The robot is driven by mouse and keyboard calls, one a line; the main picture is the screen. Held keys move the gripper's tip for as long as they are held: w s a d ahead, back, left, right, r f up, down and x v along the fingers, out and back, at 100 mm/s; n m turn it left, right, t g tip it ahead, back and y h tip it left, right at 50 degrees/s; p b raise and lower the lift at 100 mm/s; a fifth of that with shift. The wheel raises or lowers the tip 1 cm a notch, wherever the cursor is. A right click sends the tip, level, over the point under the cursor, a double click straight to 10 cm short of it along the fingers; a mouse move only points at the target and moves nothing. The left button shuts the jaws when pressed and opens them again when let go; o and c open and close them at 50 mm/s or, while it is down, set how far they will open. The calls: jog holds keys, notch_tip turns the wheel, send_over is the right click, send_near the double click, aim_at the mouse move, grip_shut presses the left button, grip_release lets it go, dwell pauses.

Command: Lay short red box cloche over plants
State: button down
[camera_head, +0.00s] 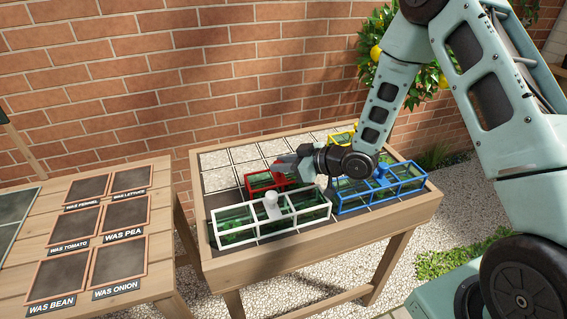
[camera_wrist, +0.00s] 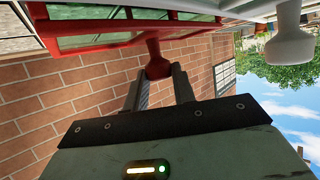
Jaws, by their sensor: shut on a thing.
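The short red box cloche (camera_head: 257,181) has a red frame and clear panes. It is at the bed's middle left, behind the white cloche. In the wrist view, its frame (camera_wrist: 90,52) fills the upper left, and its red knob (camera_wrist: 157,66) sits between my fingers. My gripper (camera_head: 286,163) is shut on that knob, also in the wrist view (camera_wrist: 159,82). Green shows through the red cloche's panes. My gripper and the white cloche hide part of it. I cannot tell whether it rests on the bed or hangs just above.
A long white cloche (camera_head: 240,229) with a white knob stands directly in front. A blue cloche (camera_head: 410,187) is to the right, and a yellow one (camera_head: 341,138) is partly hidden behind my arm. Pale square cells (camera_head: 243,154) lie open at the back left of the wooden bed (camera_head: 330,238).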

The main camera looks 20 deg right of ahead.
jog(key=c, duration=1.1)
grip_release()
jog(key=shift+c, duration=0.2)
jog(key=shift+r, duration=0.1)
jog(key=v, duration=1.1)
jog(key=shift+s+d+r, duration=0.15)
jog(key=shift+d+r, duration=0.05)
jog(key=s+a+r+m+g+h, duration=0.1)
jog(key=s+a+r+g+h, duration=0.25)
jog(key=s+a, duration=0.25)
jog(key=s+a+r+g+h, duration=0.2)
jog(key=s+a+h, duration=0.2)
jog(key=s+a, duration=0.15)
jog(key=s+a+r+g, duration=0.1)
jog(key=s+g, duration=0.1)
jog(key=s, duration=0.5)
jog(key=s+a+r+g+h, duration=0.1)
jog(key=s+g, duration=0.1)
jog(key=s, duration=0.5)
jog(key=shift+s+a+r, duration=0.2)
jog(key=shift+s+r, duration=0.1)
jog(key=shift+r+h, duration=0.15)
jog(key=shift+h, duration=0.1)
